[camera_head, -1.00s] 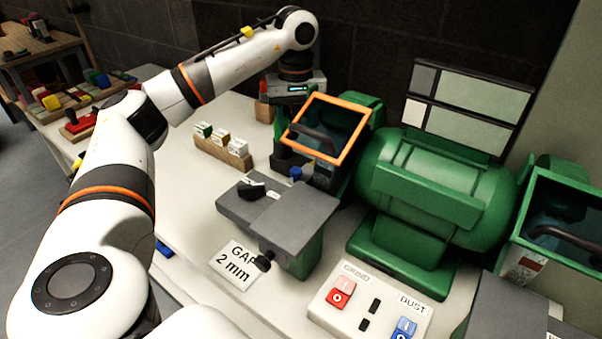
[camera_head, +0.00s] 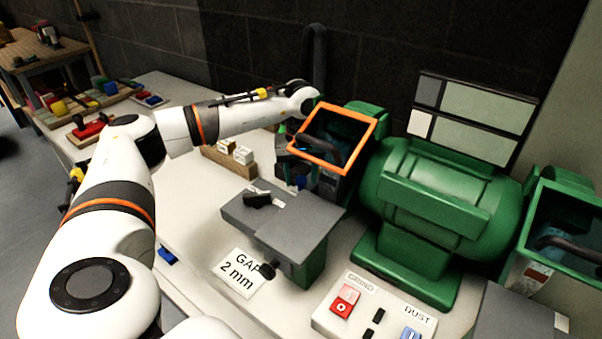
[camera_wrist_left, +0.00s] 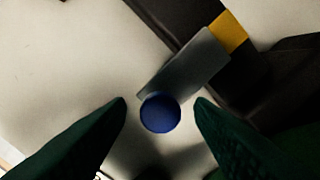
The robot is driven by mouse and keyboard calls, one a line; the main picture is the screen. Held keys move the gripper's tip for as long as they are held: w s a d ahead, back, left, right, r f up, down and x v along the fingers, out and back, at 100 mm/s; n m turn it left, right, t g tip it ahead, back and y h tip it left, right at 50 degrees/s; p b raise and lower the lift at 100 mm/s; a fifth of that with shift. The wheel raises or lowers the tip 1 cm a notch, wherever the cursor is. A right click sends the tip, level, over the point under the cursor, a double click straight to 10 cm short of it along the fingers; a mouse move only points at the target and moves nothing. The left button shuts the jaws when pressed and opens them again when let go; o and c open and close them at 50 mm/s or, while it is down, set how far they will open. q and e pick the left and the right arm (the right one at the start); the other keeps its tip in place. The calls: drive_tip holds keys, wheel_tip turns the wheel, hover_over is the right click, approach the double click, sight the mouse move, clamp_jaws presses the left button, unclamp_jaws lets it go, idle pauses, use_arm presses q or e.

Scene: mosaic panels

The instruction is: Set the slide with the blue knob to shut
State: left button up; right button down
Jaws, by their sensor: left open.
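The blue knob (camera_wrist_left: 160,113) stands at the end of a grey metal slide (camera_wrist_left: 185,66) in the left wrist view. The slide meets a dark part with a yellow strip (camera_wrist_left: 231,33). My left gripper (camera_wrist_left: 160,102) is open, with one dark green fingertip on each side of the knob and a gap on both sides. In the head view the blue knob (camera_head: 300,183) shows small below the orange-framed guard (camera_head: 318,152) of the green grinder. The hand there is mostly hidden behind the arm and guard. My right gripper is not in view.
The grey tool rest (camera_head: 285,215) stands in front of the guard, beside a "GAP 2 mm" card (camera_head: 240,272). A switch box (camera_head: 350,300) is at the front. A wooden block with white pieces (camera_head: 232,160) lies left of the hand. The bench between is clear.

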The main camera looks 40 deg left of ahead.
use_arm(q)
drive_tip(key=shift+c, duration=0.3)
clamp_jaws()
drive_tip(key=w, duration=0.5)
drive_tip(key=shift+a, duration=0.2)
drive_tip(key=shift+s+r, duration=0.1)
drive_tip(key=shift+r, duration=0.05)
drive_tip(key=shift+a, duration=0.1)
drive_tip(key=shift+c, duration=1.9)
unclamp_jaws()
drive_tip(key=o, duration=0.4)
drive_tip(key=shift+o, duration=0.2)
